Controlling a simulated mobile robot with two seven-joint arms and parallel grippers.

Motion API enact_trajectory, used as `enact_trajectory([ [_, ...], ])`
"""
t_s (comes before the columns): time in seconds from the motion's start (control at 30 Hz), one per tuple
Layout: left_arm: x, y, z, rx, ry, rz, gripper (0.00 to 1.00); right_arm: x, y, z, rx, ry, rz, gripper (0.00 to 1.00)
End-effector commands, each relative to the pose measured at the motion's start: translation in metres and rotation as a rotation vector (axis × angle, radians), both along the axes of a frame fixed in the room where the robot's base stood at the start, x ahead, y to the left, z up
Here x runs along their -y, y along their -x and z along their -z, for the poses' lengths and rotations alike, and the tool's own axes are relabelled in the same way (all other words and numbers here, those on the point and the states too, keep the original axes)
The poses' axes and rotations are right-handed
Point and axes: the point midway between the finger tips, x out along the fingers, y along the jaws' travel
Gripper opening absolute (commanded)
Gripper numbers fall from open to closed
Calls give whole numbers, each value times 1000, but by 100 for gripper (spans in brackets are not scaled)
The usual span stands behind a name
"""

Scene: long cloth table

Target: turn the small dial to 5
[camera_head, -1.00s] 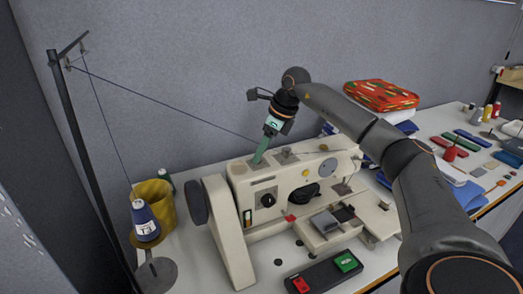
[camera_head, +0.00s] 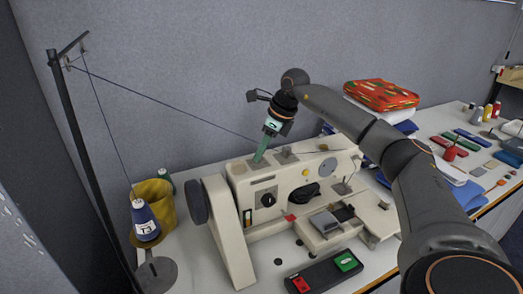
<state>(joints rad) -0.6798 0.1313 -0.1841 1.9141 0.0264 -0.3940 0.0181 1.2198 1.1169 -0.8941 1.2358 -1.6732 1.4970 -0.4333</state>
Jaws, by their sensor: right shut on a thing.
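A cream sewing machine (camera_head: 229,225) stands on the table. My right gripper (camera_head: 258,158) comes down onto the left part of its top from above, tilted. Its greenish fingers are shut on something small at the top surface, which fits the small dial. The fingers hide it, so no numbers or pointer can be read there. A black knob (camera_head: 268,199) on a dark square plate sits on the machine's front, below the gripper, and is untouched. My left gripper is out of view.
A thread stand (camera_head: 78,150) rises at left, its thread running to the machine. A blue spool (camera_head: 145,222) and mustard container (camera_head: 160,198) stand beside it. A control box (camera_head: 323,275) with red and green buttons lies in front. Folded cloth (camera_head: 381,95) is stacked behind my right arm.

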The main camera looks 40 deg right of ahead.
Motion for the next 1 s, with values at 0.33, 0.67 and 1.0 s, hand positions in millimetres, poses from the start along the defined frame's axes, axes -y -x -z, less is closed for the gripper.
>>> enact_trajectory([
  [0.33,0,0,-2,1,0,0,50,0,0,-1,0,0,17,0],
  [0.67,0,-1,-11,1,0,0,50,-2,1,-2,0,2,190,0],
  [1.0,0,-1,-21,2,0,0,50,-6,1,-2,2,2,503,0],
])
